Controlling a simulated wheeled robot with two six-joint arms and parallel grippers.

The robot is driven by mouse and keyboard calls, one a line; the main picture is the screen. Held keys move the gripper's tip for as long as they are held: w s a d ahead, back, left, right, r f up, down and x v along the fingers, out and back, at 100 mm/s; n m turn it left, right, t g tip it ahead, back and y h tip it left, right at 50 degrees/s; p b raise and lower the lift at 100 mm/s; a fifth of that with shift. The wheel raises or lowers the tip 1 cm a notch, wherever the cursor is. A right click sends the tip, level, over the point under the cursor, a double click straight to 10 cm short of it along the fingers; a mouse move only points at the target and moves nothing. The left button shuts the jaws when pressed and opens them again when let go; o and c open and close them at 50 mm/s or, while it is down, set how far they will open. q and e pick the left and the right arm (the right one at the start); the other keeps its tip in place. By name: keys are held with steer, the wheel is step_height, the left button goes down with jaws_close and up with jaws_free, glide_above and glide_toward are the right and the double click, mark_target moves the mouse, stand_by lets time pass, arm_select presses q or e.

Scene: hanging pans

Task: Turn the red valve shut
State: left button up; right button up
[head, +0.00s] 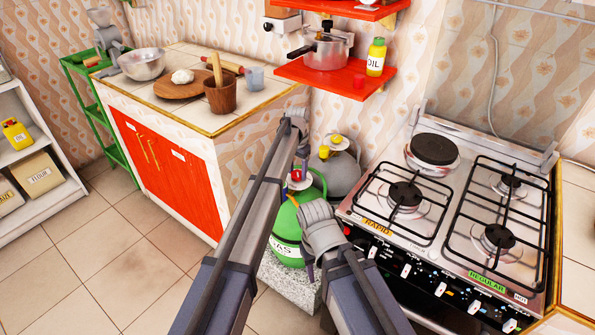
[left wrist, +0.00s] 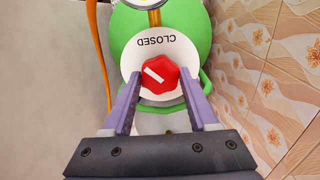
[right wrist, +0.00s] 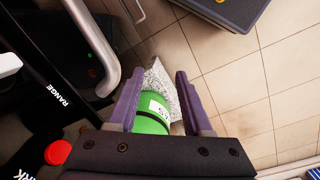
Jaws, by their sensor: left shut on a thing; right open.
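The red valve (left wrist: 158,76) is a faceted knob with a white line, on a white disc (left wrist: 143,54) atop a green gas cylinder (left wrist: 199,30). The disc reads CLOSED, upside down in the left wrist view; the line slants and does not point straight at the word. My left gripper (left wrist: 157,84) is shut on the knob, one finger on each side. In the head view the cylinder (head: 287,228) is partly hidden by my arms. My right gripper (right wrist: 158,85) is open and empty, with the cylinder's green side (right wrist: 152,122) showing beyond its fingers.
A gas stove (head: 440,215) stands close on the right. A grey cylinder (head: 343,172) is behind the green one. A tiled counter with red doors (head: 165,165) is on the left. An orange hose (left wrist: 97,45) runs beside the valve. The floor at left is clear.

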mark_target(297, 173)
arm_select(q)
steer(key=m, duration=0.4)
steer(key=shift+m, duration=2.3)
steer(key=o, duration=1.4)
steer(key=shift+r, duration=0.1)
step_height(297, 173, up, 8)
steer(key=p, duration=0.8)
steer(key=shift+f, duration=0.2)
